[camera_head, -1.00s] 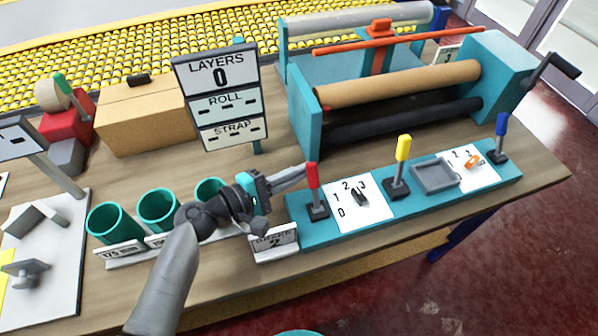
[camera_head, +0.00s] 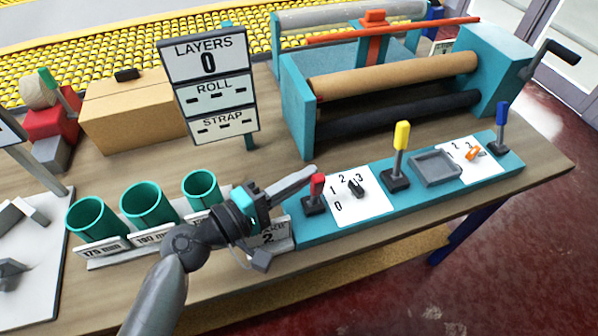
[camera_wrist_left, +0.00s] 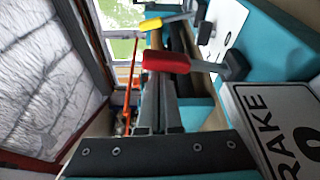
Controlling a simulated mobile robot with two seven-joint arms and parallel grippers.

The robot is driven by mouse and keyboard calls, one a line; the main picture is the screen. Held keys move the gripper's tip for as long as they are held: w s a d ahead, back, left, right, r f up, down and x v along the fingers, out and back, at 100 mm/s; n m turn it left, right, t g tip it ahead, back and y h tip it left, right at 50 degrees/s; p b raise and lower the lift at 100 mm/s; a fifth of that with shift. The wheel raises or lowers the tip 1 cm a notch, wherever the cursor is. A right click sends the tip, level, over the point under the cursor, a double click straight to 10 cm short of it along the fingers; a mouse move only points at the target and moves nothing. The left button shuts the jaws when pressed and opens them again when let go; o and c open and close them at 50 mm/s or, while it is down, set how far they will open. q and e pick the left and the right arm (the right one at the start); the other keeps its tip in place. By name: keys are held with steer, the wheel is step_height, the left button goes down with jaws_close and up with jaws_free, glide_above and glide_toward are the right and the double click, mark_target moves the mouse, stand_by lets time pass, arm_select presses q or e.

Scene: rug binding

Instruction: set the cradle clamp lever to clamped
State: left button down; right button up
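Three upright levers stand on the teal control strip: a red one (camera_head: 317,186), a yellow one (camera_head: 401,136) and a blue one (camera_head: 501,114). I cannot read which one is the cradle clamp lever. My left gripper (camera_head: 308,174) is at the red lever, its two thin fingers together with nothing seen between them. The fingertips overlap the red handle's top; I cannot tell if they touch. The left wrist view shows the red handle (camera_wrist_left: 166,61) just past the fingertips (camera_wrist_left: 158,82), with the yellow handle (camera_wrist_left: 166,21) beyond. My right gripper is not in view.
The LAYERS board (camera_head: 207,58) and the roller machine (camera_head: 300,105) stand behind. A grey tray (camera_head: 436,170) lies between the yellow and blue levers.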

arm_select(q)
steer(key=shift+s+d, duration=0.2)
steer(key=shift+s, duration=0.4)
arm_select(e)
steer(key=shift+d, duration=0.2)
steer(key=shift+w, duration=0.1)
arm_select(q)
steer(key=shift+s+a, duration=0.1)
steer(key=b+v, duration=0.3)
steer(key=v, duration=1.2)
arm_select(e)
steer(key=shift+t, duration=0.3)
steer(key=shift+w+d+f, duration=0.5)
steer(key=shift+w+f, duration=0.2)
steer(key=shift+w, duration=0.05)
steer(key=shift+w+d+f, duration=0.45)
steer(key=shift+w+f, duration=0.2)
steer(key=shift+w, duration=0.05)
